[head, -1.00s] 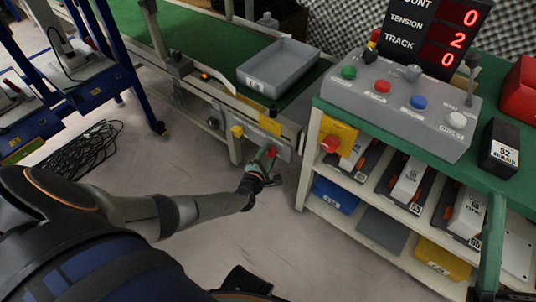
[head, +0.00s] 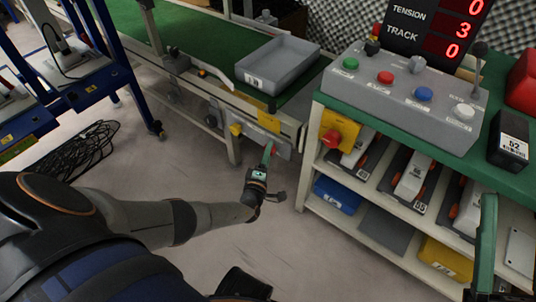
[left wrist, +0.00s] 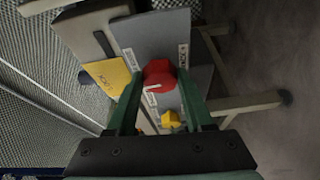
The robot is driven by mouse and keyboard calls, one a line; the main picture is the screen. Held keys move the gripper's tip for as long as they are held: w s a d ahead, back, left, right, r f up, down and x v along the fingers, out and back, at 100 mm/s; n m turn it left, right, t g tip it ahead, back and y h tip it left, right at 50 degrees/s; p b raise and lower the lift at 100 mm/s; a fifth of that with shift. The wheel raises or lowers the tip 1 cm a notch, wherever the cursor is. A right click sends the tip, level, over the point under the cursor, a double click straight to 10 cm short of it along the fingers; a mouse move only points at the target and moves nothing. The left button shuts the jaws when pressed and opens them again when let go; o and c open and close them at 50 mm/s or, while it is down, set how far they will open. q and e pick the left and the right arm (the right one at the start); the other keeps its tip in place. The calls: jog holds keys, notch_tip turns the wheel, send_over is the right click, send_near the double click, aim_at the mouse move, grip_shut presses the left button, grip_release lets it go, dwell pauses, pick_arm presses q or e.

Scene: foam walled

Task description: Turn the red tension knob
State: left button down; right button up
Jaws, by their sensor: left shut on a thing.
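The red tension knob (left wrist: 158,75) with a white pointer mark sits on a grey plate at the conveyor's end in the left wrist view. My left gripper (left wrist: 160,85) is shut on it, a green finger on each side. In the head view the left gripper (head: 268,155) reaches the conveyor frame, and the knob (head: 273,151) is mostly hidden by it. The display (head: 437,25) reads TENSION 3 and TRACK 0. At the lower right a green part, seemingly of my right gripper (head: 486,245), shows; its jaws cannot be made out.
A yellow knob (left wrist: 172,119) sits close to the red one. A grey tray (head: 278,65) stands on the green belt. Cables (head: 75,150) lie on the floor.

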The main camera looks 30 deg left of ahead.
dwell(0.4)
pick_arm(q)
jog(key=shift+c, duration=1.4)
grip_release()
jog(key=p+v, duration=0.5)
jog(key=v, duration=0.7)
jog(key=shift+s, duration=0.25)
jog(key=shift+s+d, duration=0.1)
